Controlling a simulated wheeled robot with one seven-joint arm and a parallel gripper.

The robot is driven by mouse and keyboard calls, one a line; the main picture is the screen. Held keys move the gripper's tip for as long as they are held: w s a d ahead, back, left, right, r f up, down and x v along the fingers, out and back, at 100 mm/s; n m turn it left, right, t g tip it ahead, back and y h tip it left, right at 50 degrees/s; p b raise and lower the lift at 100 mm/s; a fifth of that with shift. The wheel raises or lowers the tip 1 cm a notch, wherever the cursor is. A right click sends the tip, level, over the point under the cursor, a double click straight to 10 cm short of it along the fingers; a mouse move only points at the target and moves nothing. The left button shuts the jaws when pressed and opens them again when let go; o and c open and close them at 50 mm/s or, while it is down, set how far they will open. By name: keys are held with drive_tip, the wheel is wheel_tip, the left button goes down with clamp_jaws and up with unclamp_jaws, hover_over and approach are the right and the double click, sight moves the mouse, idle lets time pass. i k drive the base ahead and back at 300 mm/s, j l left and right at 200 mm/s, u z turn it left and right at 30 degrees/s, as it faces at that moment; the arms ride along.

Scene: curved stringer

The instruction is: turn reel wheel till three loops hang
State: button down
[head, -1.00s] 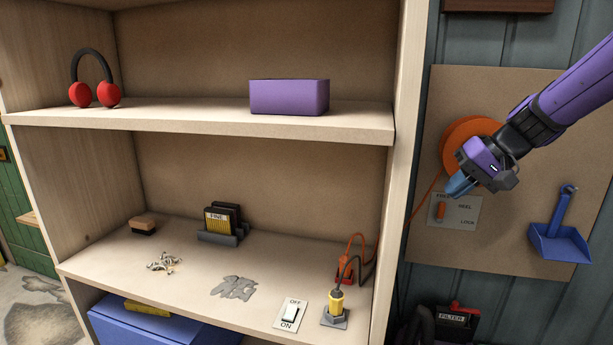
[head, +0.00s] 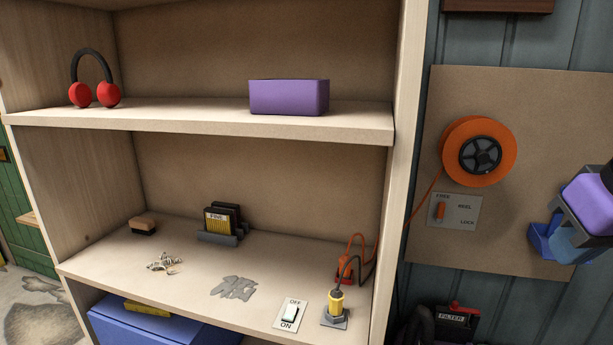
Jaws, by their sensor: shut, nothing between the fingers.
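The orange reel (head: 457,140) with its dark spoked hub wheel (head: 479,155) is mounted on the brown board, in full view. An orange cord (head: 424,203) runs from it down and left toward the shelf's edge; no hanging loops show. The reel switch plate (head: 455,210) sits below, marked FREE, REEL and LOCK, with its orange lever (head: 440,211) upright by FREE. My gripper (head: 560,240) is shut and empty at the right edge, partly cut off by the frame. It is right of and below the reel, apart from it, and overlaps the blue dustpan in the picture.
The blue dustpan (head: 537,242) is mostly hidden behind my gripper. A wooden shelf unit (head: 404,110) stands left of the board (head: 540,110). A black box marked FILTER (head: 452,318) stands below the board. The space in front of the reel is clear.

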sight(480, 155)
drive_tip(key=i+z, duration=0.15)
drive_tip(key=z, duration=0.2)
drive_tip(key=i+l+z, duration=0.1)
drive_tip(key=z, duration=0.25)
drive_tip(key=i+z, duration=0.35)
drive_tip(key=k+j, duration=0.05)
drive_tip(key=k, duration=0.05)
